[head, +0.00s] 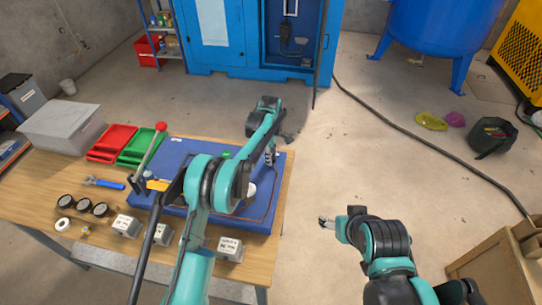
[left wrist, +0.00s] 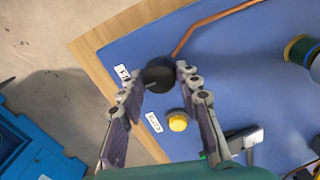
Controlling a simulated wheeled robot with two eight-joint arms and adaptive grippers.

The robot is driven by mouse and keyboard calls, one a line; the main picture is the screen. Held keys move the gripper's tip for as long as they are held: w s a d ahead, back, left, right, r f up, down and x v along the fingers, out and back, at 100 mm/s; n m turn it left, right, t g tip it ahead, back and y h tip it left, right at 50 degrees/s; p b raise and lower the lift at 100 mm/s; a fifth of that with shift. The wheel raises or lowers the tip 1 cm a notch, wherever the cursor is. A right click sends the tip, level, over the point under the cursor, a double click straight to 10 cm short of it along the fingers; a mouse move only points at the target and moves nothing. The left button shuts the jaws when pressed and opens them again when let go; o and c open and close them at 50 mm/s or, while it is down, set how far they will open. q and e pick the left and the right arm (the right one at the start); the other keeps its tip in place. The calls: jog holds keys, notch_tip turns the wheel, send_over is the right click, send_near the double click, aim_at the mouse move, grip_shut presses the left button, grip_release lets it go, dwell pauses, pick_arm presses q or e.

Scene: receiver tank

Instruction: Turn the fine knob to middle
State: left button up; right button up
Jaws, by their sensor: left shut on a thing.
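A round black knob (left wrist: 158,78) stands on the blue panel (left wrist: 235,70), near the panel's wooden edge, in the left wrist view. It carries a thin pointer mark. My left gripper (left wrist: 162,74) has one fingertip on each side of it and is shut on it. A yellow knob (left wrist: 178,122) sits just below, apart from the fingers. Small white labels lie beside both; their print is too small to read surely. In the head view my left gripper (head: 270,155) is over the right side of the panel (head: 255,222), the knob hidden. My right gripper (head: 326,222) hangs clear of the bench, its opening unclear.
A copper tube (left wrist: 205,22) runs over the panel, with a green-and-copper spool (left wrist: 302,50) to its right. On the wooden bench (head: 40,195) are red (head: 110,141) and green (head: 138,147) trays, a grey bin (head: 58,127) and small boxes.

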pick_arm(q)
jog(key=o, duration=1.2)
jog(key=shift+c, duration=0.2)
notch_tip(320, 180, up, 12)
jog(key=shift+s, duration=0.2)
jog(key=shift+a, duration=0.1)
